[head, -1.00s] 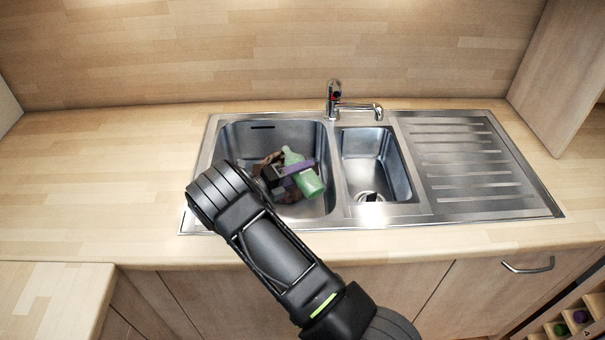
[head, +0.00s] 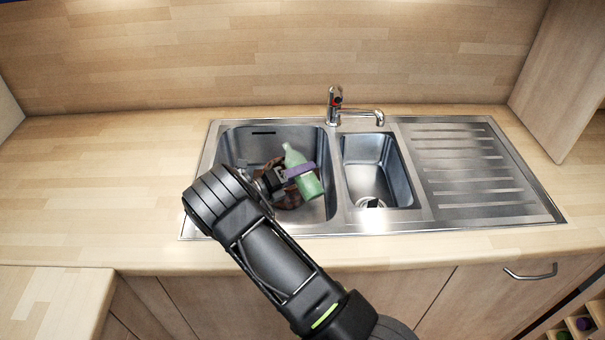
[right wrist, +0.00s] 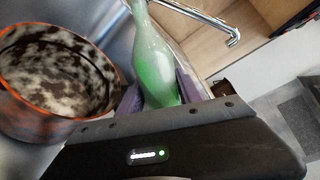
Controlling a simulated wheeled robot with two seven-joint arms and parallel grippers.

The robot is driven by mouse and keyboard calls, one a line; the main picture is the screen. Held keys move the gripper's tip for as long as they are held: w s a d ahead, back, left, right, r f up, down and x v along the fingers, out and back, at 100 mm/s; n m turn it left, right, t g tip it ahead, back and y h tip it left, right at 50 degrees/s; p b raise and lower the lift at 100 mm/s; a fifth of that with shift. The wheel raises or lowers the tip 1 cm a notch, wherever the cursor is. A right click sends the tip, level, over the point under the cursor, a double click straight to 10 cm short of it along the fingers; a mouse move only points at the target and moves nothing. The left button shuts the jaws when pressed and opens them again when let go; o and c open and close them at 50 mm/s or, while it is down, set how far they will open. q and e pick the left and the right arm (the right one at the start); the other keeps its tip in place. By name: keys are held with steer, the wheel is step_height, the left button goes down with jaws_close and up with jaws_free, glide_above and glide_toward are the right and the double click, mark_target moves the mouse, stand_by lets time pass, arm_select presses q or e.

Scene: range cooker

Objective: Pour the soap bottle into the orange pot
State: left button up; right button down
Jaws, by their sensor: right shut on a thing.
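The green soap bottle (head: 309,188) is between the purple fingers of my right gripper (head: 301,171), which is shut on it. Its neck points up and left in the head view, over the large left basin. In the right wrist view the bottle (right wrist: 155,62) shows close up, with its neck cut off by the top edge. The orange pot (right wrist: 38,126), with dark mottled walls, is beside the bottle on the left in that view, its mouth open. In the head view the pot (head: 291,200) is mostly hidden behind my gripper and the bottle. My left gripper is not in view.
The steel sink's large left basin (head: 238,150) surrounds the pot, with a divider and a smaller basin (head: 366,178) to the right. The tap (head: 334,105) stands behind the divider. The drainboard (head: 480,165) and left worktop (head: 100,180) are clear.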

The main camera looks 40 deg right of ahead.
steer(key=shift+w+r+m, duration=0.3)
steer(key=shift+m, duration=0.3)
steer(key=shift+w+r+m+b, duration=0.1)
steer(key=shift+r+m+b, duration=0.2)
steer(key=shift+m, duration=0.1)
steer(key=shift+w+d+r+m+t+b, duration=0.15)
steer(key=shift+w+m+t+b, duration=0.25)
steer(key=shift+m+b, duration=0.3)
steer(key=shift+w+r+m, duration=0.2)
steer(key=shift+r+m, duration=0.05)
steer(key=shift+m, duration=0.05)
